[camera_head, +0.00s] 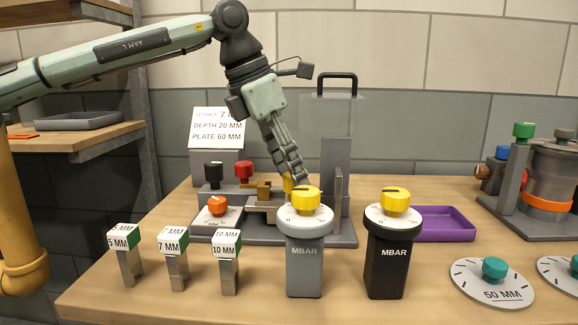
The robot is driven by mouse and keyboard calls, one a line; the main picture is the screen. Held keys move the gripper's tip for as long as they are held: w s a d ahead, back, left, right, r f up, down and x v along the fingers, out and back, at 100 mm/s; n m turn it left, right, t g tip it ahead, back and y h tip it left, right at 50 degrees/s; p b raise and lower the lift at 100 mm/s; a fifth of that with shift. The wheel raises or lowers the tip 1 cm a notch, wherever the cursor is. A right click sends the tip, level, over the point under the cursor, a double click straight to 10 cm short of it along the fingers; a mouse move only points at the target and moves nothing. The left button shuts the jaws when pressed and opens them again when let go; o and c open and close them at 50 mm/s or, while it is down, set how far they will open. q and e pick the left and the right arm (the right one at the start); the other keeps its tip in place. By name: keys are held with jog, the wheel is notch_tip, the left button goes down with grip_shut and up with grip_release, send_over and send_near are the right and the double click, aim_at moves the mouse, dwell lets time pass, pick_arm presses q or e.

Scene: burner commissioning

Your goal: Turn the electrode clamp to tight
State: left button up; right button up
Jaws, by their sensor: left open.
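My left gripper (291,172) comes down from the upper left over the grey fixture (330,240). It is open, with its fingertips close to a yellow part (288,184) on the fixture, partly hidden behind the front yellow knob. I cannot tell whether they touch. The fixture also carries an orange knob (218,205) on a pale marked dial plate, a red knob (243,170), a black knob (213,171) and a brass block (262,190). Which of these is the electrode clamp's control, I cannot tell for sure. My right gripper is not in view.
In front stand a grey MBAR gauge (304,262) and a black MBAR gauge (387,266) with yellow knobs. Several gap blocks (174,262) stand left. A purple tray (446,223), a 50 MM dial (491,285) and a metal burner (550,170) are right. A sign (218,128) stands behind.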

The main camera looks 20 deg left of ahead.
pick_arm(q)
jog(key=c, duration=1.2)
jog(key=shift+o, duration=0.2)
